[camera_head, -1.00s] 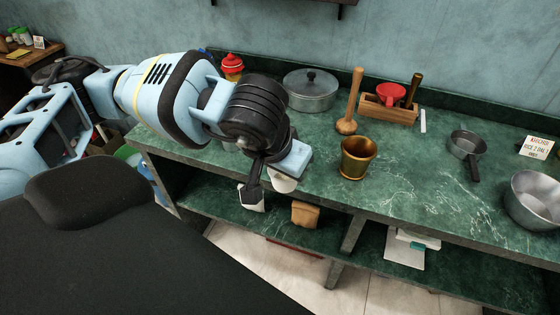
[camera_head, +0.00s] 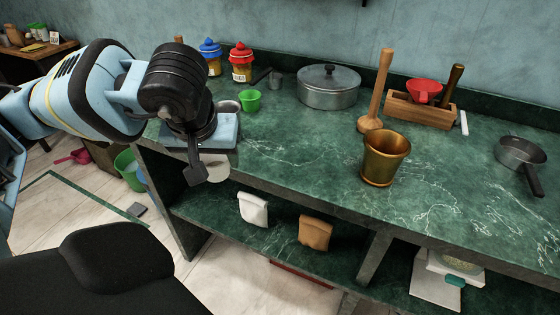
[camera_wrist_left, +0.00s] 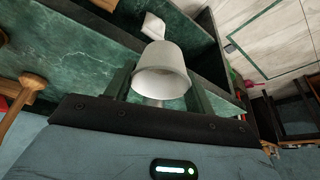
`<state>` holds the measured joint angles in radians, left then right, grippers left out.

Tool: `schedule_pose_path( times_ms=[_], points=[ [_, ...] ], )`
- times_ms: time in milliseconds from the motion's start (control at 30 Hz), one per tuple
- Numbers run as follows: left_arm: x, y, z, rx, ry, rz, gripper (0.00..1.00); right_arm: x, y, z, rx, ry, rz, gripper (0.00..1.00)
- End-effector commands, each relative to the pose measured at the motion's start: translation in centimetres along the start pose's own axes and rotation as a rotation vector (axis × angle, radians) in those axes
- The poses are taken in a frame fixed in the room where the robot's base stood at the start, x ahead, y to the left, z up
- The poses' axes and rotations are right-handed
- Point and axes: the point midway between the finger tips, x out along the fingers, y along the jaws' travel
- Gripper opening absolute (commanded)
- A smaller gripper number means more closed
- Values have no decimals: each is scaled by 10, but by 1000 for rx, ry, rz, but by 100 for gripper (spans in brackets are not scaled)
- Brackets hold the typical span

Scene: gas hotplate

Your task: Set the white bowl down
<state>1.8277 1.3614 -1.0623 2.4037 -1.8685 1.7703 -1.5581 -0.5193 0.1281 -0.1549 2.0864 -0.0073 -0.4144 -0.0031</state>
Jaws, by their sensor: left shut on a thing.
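The white bowl (camera_head: 215,168) is partly hidden behind my left gripper (camera_head: 207,172) in the head view. It shows by the front edge of the green marble counter, near its left end. In the left wrist view the white bowl (camera_wrist_left: 162,72) sits between the two fingers of my left gripper (camera_wrist_left: 160,85), which is shut on it. Its round opening shows there. I cannot tell whether the bowl touches the counter. My right gripper is not in view.
White (camera_head: 253,209) and brown (camera_head: 316,232) packets are on the lower shelf. The counter left of the mortar has free room.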

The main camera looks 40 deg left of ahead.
Motion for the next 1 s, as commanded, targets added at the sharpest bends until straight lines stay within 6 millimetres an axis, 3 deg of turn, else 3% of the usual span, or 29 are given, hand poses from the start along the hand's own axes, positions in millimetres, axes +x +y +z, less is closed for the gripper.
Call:
schedule_pose_path(
  times_ms=[167,733,1000],
  points=[
    [3,9,-8,0,0,3,32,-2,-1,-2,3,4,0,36],
    [48,92,-86,1,0,2,32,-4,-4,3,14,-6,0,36],
    [58,109,-103,2,1,1,32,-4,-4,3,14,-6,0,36]
  ],
)
